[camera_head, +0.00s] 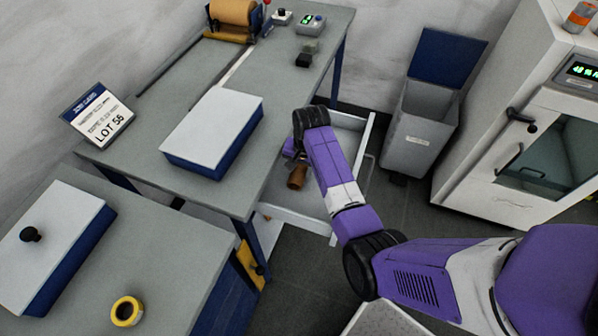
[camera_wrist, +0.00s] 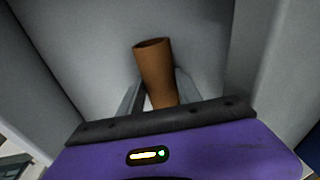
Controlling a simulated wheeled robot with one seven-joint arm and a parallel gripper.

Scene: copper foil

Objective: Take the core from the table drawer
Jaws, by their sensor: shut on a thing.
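The core (camera_head: 297,177) is a short brown hollow tube. It is in the open white table drawer (camera_head: 300,217), which sticks out from under the right side of the table. My purple arm reaches over the drawer, and my gripper (camera_head: 291,158) is down at the core. In the wrist view the core (camera_wrist: 156,75) stands up between the two grey fingers of my gripper (camera_wrist: 152,100), its open end away from the palm. My gripper is shut on it. The core's lower part is hidden behind the palm edge.
A nearer bench holds another box (camera_head: 50,235) and a yellow tape roll (camera_head: 126,311). A grey bin (camera_head: 420,125) and a white cabinet (camera_head: 510,190) stand right.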

